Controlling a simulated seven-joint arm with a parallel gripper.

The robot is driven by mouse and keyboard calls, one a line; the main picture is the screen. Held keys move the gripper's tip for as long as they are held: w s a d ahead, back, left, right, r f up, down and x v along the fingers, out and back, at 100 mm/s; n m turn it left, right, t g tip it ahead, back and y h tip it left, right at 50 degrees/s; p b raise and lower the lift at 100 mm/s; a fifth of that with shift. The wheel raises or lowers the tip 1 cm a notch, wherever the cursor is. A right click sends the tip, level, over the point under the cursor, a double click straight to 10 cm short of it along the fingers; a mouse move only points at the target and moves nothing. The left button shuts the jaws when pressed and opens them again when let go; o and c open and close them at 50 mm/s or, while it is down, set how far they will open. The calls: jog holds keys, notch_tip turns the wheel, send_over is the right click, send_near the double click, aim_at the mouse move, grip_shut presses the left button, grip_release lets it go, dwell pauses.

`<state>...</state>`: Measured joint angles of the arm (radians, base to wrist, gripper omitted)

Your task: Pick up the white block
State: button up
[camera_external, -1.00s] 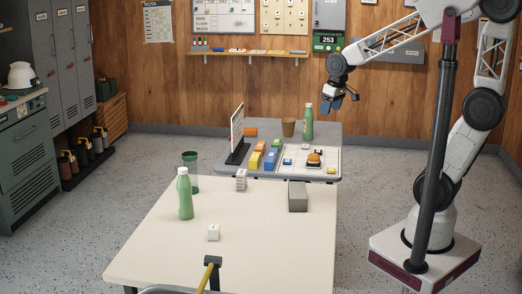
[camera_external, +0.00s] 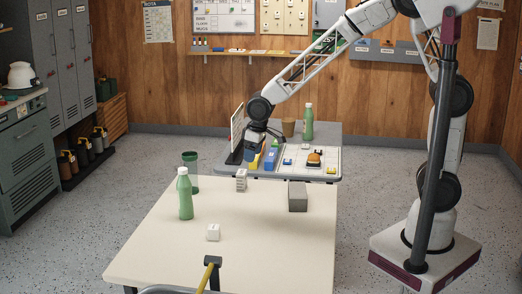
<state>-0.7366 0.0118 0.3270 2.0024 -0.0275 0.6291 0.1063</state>
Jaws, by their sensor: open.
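A small white block (camera_external: 213,232) sits on the cream table, near the front and left of the table's middle. A taller white block with dark marks (camera_external: 241,180) stands near the cream table's far edge. My gripper (camera_external: 254,160) is open, low over the left part of the grey table, beside the blue block and behind the taller white block in the picture. It is well apart from the small white block. My gripper hides part of the coloured blocks there, and its fingertips are small and hard to make out.
The grey table (camera_external: 330,130) holds a blue block (camera_external: 270,158), a dark upright panel, a brown cup (camera_external: 288,127) and another green bottle (camera_external: 308,122).

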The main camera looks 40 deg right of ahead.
jog(key=s+a+f+n, duration=0.1)
jog(key=s+a+f, duration=0.2)
jog(key=a+f, duration=0.45)
jog(key=n, duration=0.2)
send_over(214, 226)
jog(key=s, duration=0.1)
jog(key=f, duration=0.6)
jog(key=shift+s+d+f, duration=0.15)
jog(key=shift+s+d, duration=0.05)
jog(key=shift+d, duration=0.15)
jog(key=shift+w+a+f, duration=0.15)
jog(key=shift+f, duration=1.15)
jog(key=shift+w+a+f, duration=0.1)
jog(key=shift+w+f, duration=0.05)
jog(key=shift+f, duration=0.7)
jog(key=shift+w+a+f, duration=0.15)
jog(key=shift+w+f, duration=0.05)
jog(key=shift+f, duration=0.65)
jog(key=shift+w+a+f, duration=0.1)
jog(key=shift+w+f, duration=0.05)
jog(key=shift+f, duration=0.7)
